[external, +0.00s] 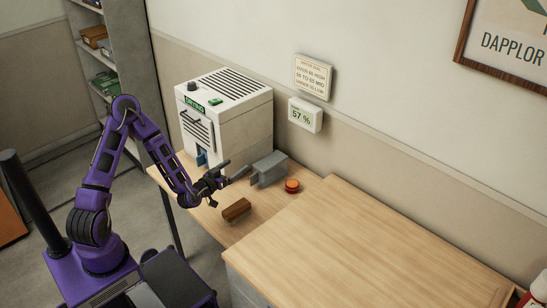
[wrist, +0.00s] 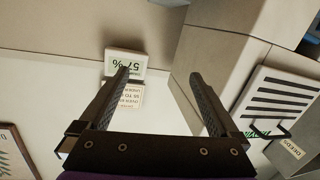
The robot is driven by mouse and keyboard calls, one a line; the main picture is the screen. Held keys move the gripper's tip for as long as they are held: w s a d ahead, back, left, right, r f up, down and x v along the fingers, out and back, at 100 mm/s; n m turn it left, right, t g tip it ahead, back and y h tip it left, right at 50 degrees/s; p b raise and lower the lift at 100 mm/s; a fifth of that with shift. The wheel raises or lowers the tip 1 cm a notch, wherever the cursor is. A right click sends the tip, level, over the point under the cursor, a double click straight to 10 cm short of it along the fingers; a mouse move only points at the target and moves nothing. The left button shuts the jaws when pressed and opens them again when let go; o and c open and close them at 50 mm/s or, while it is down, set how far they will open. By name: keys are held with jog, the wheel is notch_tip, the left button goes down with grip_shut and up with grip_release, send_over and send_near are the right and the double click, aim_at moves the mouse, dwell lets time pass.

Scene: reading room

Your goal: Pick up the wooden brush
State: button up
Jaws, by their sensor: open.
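The wooden brush (external: 236,209) is a small brown block lying on the wooden table, near its front edge. My gripper (external: 238,172) is above the table, up and slightly left of the brush in the external view, and apart from it. In the wrist view my gripper (wrist: 160,85) shows two dark fingers spread wide with nothing between them. The brush is not in the wrist view, which faces the wall upside down.
A white machine (external: 225,115) stands behind my gripper. A grey metal holder (external: 269,169) and an orange-red round object (external: 292,185) are right of it. A wall display (external: 305,115) hangs behind.

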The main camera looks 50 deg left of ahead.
aim_at(225, 215)
jog(key=s+d+f+m+g+h, duration=0.1)
jog(key=s+f, duration=0.2)
jog(key=f, duration=0.1)
jog(key=s+d+f+m+g+h, duration=0.1)
jog(key=s+d+f, duration=0.1)
jog(key=s+f, duration=0.2)
jog(key=s+d+f+m+g+h, duration=0.1)
jog(key=s+d+f, duration=0.1)
jog(key=s+f, duration=0.2)
jog(key=shift+f+m, duration=0.3)
jog(key=shift+f, duration=0.6)
jog(key=shift+w+d+f, duration=0.1)
jog(key=shift+w+f, duration=0.15)
jog(key=x, duration=0.6)
jog(key=shift+w+b, duration=0.3)
jog(key=shift+w, duration=0.05)
grip_shut()
